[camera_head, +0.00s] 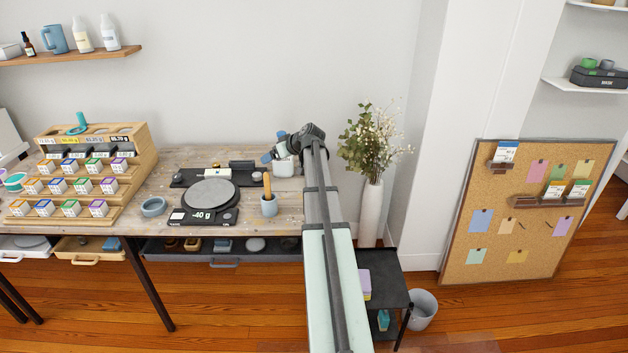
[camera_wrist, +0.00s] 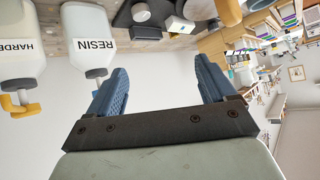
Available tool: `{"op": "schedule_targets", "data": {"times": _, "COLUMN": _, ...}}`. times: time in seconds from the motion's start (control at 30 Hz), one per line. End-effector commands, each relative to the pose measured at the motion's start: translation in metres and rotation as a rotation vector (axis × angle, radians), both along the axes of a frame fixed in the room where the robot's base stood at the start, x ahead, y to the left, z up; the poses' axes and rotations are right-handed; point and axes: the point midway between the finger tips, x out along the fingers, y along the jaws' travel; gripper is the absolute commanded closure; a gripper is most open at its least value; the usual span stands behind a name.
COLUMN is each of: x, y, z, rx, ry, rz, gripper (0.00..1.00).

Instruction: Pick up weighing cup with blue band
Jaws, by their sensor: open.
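I cannot make out a weighing cup with a blue band for certain in either view. A low blue-grey round dish (camera_head: 153,207) lies left of the scale. My gripper (camera_wrist: 160,85) is open, its two blue fingers wide apart with nothing between them in the wrist view.
A scale (camera_head: 210,194) reading -40 g sits mid-bench, right of a wooden tiered rack (camera_head: 140,158) with several small boxes. A RESIN bottle (camera_wrist: 90,52) and a HARDENER bottle (camera_wrist: 20,60) are close to my gripper. A vase (camera_head: 370,205) with flowers stands right of the bench.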

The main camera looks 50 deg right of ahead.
Motion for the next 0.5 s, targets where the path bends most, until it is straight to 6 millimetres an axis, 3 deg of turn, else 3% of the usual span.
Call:
{"op": "schedule_targets", "data": {"times": 0.03, "x": -0.013, "y": -0.023, "z": 0.003, "rx": 0.004, "ry": -0.022, "rz": -0.024, "gripper": 0.16}}
{"op": "schedule_targets", "data": {"times": 0.17, "x": -0.048, "y": -0.071, "z": -0.001, "rx": 0.005, "ry": -0.085, "rz": -0.06, "gripper": 0.16}}
{"op": "schedule_targets", "data": {"times": 0.3, "x": -0.091, "y": -0.115, "z": -0.033, "rx": -0.021, "ry": -0.157, "rz": -0.083, "gripper": 0.16}}
{"op": "schedule_targets", "data": {"times": 0.5, "x": -0.135, "y": -0.146, "z": -0.083, "rx": -0.08, "ry": -0.227, "rz": -0.097, "gripper": 0.16}}
